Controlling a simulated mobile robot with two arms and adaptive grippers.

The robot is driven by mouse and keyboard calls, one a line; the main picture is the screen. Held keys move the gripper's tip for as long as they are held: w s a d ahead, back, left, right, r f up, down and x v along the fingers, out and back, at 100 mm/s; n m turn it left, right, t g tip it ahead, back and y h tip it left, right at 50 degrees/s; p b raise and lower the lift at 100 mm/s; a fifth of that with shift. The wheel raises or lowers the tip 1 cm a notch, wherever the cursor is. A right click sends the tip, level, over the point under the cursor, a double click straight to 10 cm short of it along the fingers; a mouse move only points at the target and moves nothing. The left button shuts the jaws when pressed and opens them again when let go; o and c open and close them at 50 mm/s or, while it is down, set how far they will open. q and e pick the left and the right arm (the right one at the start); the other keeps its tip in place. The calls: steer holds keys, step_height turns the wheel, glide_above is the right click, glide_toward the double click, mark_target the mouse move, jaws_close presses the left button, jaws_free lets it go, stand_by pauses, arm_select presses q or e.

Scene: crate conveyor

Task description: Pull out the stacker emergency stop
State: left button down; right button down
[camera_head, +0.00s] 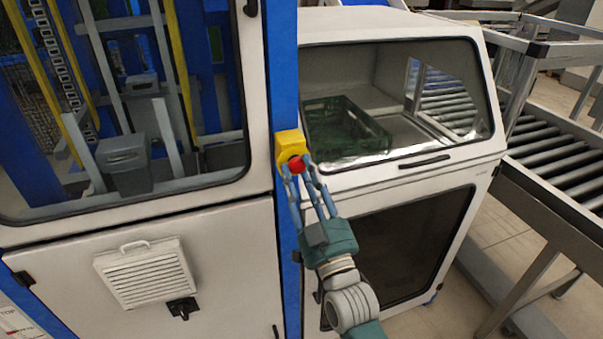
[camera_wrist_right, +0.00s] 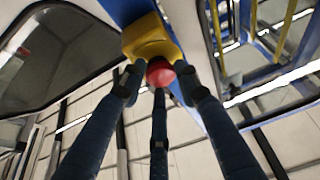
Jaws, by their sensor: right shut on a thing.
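The stacker emergency stop is a red button (camera_head: 296,164) on a yellow box (camera_head: 290,145), mounted on the blue post of the machine. My right gripper (camera_head: 298,168) reaches up to it from below, with its fingers around the red button. In the right wrist view the red button (camera_wrist_right: 160,72) sits between the fingertips, in front of the yellow box (camera_wrist_right: 151,38). The right gripper is shut on the button. Whether the button is pressed in or pulled out cannot be told. My left gripper is not in view.
A windowed cabinet (camera_head: 400,170) with a green crate (camera_head: 345,128) inside stands right of the post. A roller conveyor (camera_head: 565,160) is at the far right. Left of the post are a large stacker window and a panel with a vent (camera_head: 147,272).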

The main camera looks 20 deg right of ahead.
steer(key=shift+s+r, duration=0.2)
steer(key=shift+s, duration=0.05)
steer(key=shift+s+f, duration=0.1)
steer(key=shift+s, duration=0.4)
steer(key=shift+r, duration=0.2)
steer(key=c, duration=1.3)
jaws_free()
steer(key=shift+w+a+f, duration=0.1)
steer(key=shift+w, duration=0.05)
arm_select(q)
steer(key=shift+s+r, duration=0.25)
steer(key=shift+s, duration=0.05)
arm_select(e)
steer(key=shift+s, duration=0.2)
steer(key=v, duration=1.2)
